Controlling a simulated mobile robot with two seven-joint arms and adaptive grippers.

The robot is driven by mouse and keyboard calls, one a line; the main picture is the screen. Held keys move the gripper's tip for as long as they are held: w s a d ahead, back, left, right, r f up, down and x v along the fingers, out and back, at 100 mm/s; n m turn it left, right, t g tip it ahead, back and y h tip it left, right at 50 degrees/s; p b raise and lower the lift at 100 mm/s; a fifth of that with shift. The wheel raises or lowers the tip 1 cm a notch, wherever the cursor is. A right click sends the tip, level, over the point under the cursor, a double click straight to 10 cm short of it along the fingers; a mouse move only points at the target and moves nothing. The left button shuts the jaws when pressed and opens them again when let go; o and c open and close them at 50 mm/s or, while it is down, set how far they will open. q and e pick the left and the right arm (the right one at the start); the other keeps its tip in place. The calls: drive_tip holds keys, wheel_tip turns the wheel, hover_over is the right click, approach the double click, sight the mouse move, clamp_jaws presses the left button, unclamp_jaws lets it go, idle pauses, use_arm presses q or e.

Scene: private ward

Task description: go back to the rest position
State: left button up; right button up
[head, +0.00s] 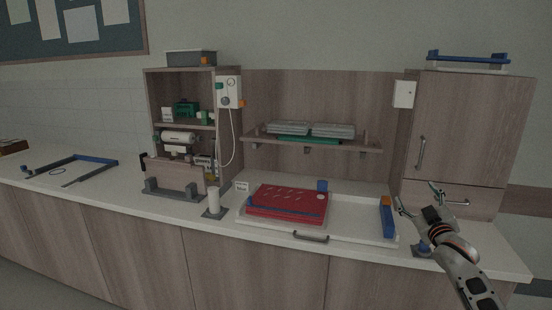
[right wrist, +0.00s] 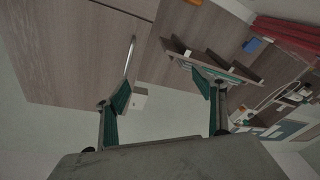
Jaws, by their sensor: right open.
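My right gripper (head: 419,199) is at the right of the head view, above the right end of the counter and in front of the wooden cabinet. Its two fingers are spread, and nothing is between them. In the right wrist view the open fingers (right wrist: 165,100) frame the wall, with the cabinet (right wrist: 85,50) at upper left and the wall shelf (right wrist: 215,65) at right. My left gripper is not in the head view.
A white tray (head: 345,228) with a red board (head: 287,204) lies on the counter (head: 130,200). A blue block (head: 387,216) stands at the tray's right end, near my right gripper. A white cylinder (head: 213,199) stands left of the tray. A blue-and-grey frame (head: 95,160) lies far left.

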drive_tip(key=s+a+f+g+y, duration=0.1)
drive_tip(key=s+a+f+g, duration=0.1)
drive_tip(key=s+a+f, duration=0.5)
drive_tip(key=s+f+g, duration=0.1)
drive_tip(key=s+f, duration=0.4)
drive_tip(key=f, duration=0.7)
drive_tip(key=s+a+f+g+y, duration=0.1)
drive_tip(key=s+a+f+g, duration=0.1)
drive_tip(key=s+a+f, duration=0.5)
drive_tip(key=s+a+f+g, duration=0.1)
drive_tip(key=s+a+f, duration=0.1)
drive_tip(key=s+f, duration=0.3)
drive_tip(key=s+a+f+m+g+y, duration=0.1)
drive_tip(key=s+a+f, duration=0.2)
drive_tip(key=s, duration=1.1)
drive_tip(key=s+a+f+g, duration=0.1)
drive_tip(key=s+a+f, duration=0.1)
drive_tip(key=s+f, duration=0.5)
drive_tip(key=s, duration=0.3)
drive_tip(key=shift+s+a+f+m+g+y, duration=0.15)
drive_tip(key=shift+a+f+m+g+y, duration=0.15)
drive_tip(key=shift+a+g, duration=0.1)
